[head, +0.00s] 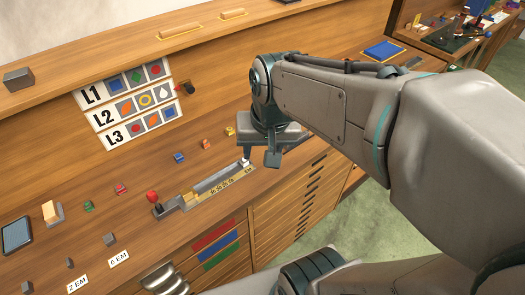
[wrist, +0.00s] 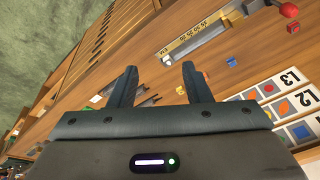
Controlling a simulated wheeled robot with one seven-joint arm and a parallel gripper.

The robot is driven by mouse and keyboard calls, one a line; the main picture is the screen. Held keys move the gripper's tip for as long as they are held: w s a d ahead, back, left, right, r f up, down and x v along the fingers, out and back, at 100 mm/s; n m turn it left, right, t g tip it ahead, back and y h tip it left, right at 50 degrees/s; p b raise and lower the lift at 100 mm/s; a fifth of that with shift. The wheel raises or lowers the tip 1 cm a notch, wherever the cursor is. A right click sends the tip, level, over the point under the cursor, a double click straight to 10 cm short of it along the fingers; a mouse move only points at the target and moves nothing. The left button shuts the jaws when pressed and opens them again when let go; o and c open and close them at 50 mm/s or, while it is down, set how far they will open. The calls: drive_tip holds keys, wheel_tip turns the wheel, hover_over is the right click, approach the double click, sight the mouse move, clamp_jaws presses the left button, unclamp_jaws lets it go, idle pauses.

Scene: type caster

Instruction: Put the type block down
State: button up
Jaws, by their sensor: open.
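My gripper (head: 259,159) is open above the bench, just right of the scaled metal stick (head: 222,178). In the wrist view its fingers (wrist: 160,82) stand wide apart, with no block held between them. The stick also shows in the wrist view (wrist: 200,38), ahead of the fingers; a small pale piece (wrist: 167,60) is at its near end. Small coloured blocks stand in a row behind the stick: yellow (head: 230,131), orange-red (head: 206,144), blue (head: 179,157), red (head: 120,188) and green (head: 88,205). I cannot tell which is the task's type block.
A chart (head: 126,103) with rows L1, L2 and L3 stands at the back. A red knob (head: 152,197) is at the stick's left end. Grey blocks lie near the "2 EM" (head: 77,284) and "6 EM" (head: 119,259) labels. A blue pad (head: 383,50) lies far right.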

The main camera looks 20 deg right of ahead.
drive_tip(key=shift+s+a+f+n+t, duration=0.1)
drive_tip(key=shift+s+n+t, duration=0.1)
drive_tip(key=shift+s+n, duration=0.75)
drive_tip(key=shift+s+f+n+t, duration=0.1)
drive_tip(key=shift+s+n+t, duration=0.1)
drive_tip(key=shift+s+n, duration=0.7)
